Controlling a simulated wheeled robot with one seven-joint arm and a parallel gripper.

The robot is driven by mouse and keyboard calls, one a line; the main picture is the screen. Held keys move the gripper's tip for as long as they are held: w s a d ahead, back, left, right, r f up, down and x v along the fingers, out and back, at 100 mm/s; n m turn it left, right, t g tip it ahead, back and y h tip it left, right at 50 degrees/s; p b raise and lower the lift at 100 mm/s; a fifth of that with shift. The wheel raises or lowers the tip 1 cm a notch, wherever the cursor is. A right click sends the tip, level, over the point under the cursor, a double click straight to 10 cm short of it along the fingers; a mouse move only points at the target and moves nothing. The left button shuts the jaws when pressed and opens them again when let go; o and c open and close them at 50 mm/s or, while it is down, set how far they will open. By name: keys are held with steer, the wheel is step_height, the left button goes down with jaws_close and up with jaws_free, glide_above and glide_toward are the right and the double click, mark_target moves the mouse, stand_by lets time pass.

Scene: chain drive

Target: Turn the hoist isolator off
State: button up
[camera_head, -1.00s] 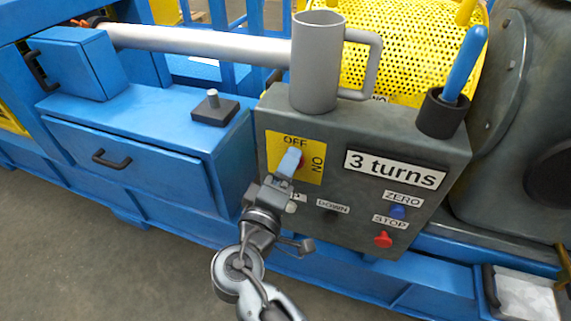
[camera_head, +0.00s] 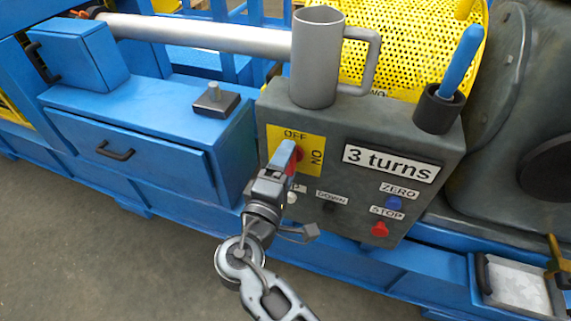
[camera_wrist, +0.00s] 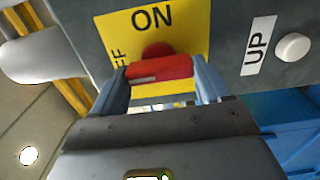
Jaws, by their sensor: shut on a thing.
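The hoist isolator is a red handle on a yellow plate (camera_head: 274,134) marked OFF at the top and ON at the right, on the front of a grey control box (camera_head: 360,124). My gripper (camera_head: 288,156) is at the plate and partly hides the handle. In the wrist view, the red handle (camera_wrist: 160,68) spans between the two fingers of my gripper (camera_wrist: 163,76), which is shut on it. There the word ON is above the handle and OFF, partly hidden, is to the left. I cannot tell exactly which mark the handle points to.
A white button (camera_wrist: 293,47) beside the UP label is close to my gripper. A blue ZERO button (camera_head: 394,203) and red STOP button (camera_head: 380,229) are to the right. A grey mug (camera_head: 317,60) and a cup with a blue handle (camera_head: 440,109) stand on the box.

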steer(key=o, duration=1)
steer(key=shift+w, duration=0.15)
steer(key=shift+v, duration=3.9)
steer(key=shift+d, duration=0.1)
steer(key=s+d+f+m+g+y+p, duration=0.2)
steer(key=s+d+f+g+y+p, duration=0.15)
steer(key=s+d, duration=0.5)
steer(key=s+d+f+m+g+y+p, duration=0.25)
steer(key=s+d+f, duration=0.3)
steer(key=s, duration=0.55)
steer(key=s+d+r+m+t+p, duration=0.1)
steer(key=s+d+r+m, duration=0.2)
steer(key=s+r, duration=0.2)
steer(key=s+d+r+m+t+p, duration=0.1)
steer(key=s+d+r+m, duration=0.2)
steer(key=r, duration=0.7)
steer(key=s+d+r+m+t+p, duration=0.1)
steer(key=s+d+r+m, duration=0.2)
steer(key=s+r, duration=0.4)
steer(key=shift+d+r+m+t, duration=0.35)
steer(key=shift+d+r+t, duration=0.05)
steer(key=shift+r, duration=0.2)
